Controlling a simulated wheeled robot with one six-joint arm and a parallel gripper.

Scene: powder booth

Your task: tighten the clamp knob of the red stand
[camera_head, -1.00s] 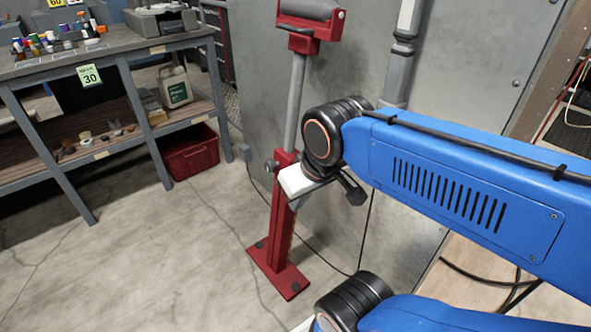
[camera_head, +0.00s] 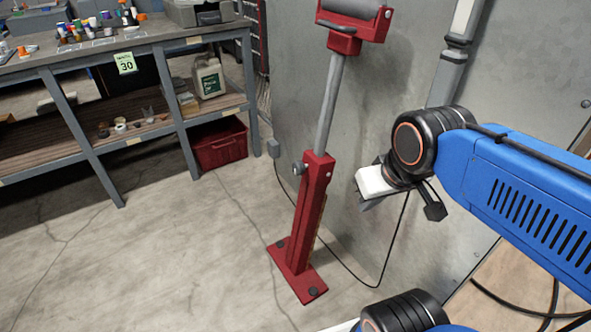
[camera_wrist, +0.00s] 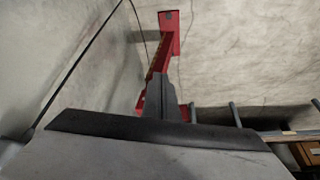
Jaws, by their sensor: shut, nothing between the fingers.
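The red stand (camera_head: 313,205) stands upright on its flat red base, with a grey tube rising from the red sleeve to a red head with a grey roller on top. The clamp knob (camera_head: 298,168) is a small grey knob on the left side of the sleeve's top. My gripper (camera_head: 364,200) is to the right of the sleeve near knob height, apart from it in the picture, shut and empty. In the wrist view the shut fingers (camera_wrist: 165,98) point toward the red stand (camera_wrist: 157,62) and hide part of it; I cannot make out the knob there.
A workbench (camera_head: 140,40) with bottles stands at the left, with a red crate (camera_head: 218,145) below its end. A grey wall panel (camera_head: 385,110) is close behind the stand. A black cable (camera_head: 340,262) runs across the floor. The floor left of the stand is clear.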

